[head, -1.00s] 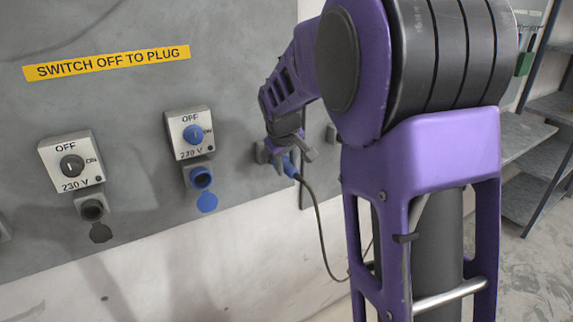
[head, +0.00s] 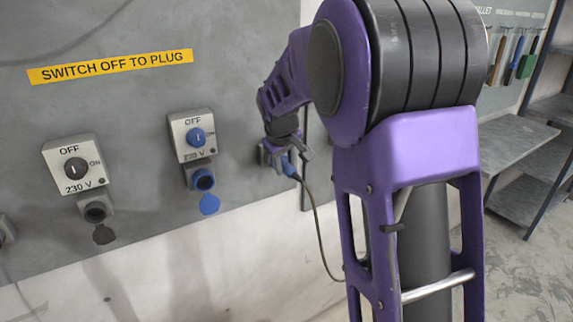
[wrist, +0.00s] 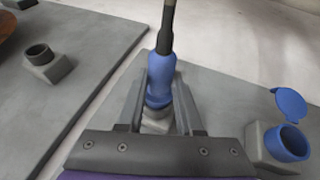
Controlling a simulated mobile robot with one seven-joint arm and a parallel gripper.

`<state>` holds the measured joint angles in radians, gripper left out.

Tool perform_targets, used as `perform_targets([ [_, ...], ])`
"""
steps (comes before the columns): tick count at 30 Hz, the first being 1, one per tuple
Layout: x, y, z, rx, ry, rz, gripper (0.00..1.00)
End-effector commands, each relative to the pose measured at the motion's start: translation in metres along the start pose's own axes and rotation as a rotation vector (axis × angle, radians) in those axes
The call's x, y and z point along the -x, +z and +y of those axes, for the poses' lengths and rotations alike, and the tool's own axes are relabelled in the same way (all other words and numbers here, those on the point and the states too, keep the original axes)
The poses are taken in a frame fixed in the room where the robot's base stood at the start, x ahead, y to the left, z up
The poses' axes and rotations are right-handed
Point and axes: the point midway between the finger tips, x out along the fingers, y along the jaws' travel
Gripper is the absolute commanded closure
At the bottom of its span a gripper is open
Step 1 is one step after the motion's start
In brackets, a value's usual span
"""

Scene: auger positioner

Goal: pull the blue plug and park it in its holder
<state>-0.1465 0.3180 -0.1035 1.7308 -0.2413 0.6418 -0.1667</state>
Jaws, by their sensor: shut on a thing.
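The blue plug (wrist: 160,80) is between the two fingers of my gripper (wrist: 155,105), which is shut on it. A dark cable leaves its top in the wrist view. A light grey piece (wrist: 156,114) lies at the plug's far end; I cannot tell whether the plug is seated in it. In the head view my gripper (head: 284,156) holds the plug (head: 289,168) close to the wall panel, at a small grey mount (head: 264,154) mostly hidden behind the fingers. The blue socket (head: 203,180) is empty, its lid (head: 209,204) hanging open; it also shows in the wrist view (wrist: 286,143).
A blue switch (head: 196,136) sits above the blue socket. A dark switch (head: 75,168) and grey socket (head: 95,212) are farther left. The plug's cable (head: 319,225) hangs down in a loop beside my arm. Shelves (head: 520,145) stand at the right.

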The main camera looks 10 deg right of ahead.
Motion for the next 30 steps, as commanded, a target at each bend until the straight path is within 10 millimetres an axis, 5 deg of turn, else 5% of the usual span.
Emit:
perform_targets([
  [22, -0.006, -0.018, 0.000, 0.000, 0.000, 0.002, 1.00],
  [23, -0.007, -0.018, 0.000, 0.000, 0.000, 0.002, 0.63],
  [28, -0.007, -0.017, 0.000, 0.000, 0.000, 0.001, 0.33],
  [30, -0.007, -0.017, 0.000, 0.000, 0.000, 0.001, 0.30],
])
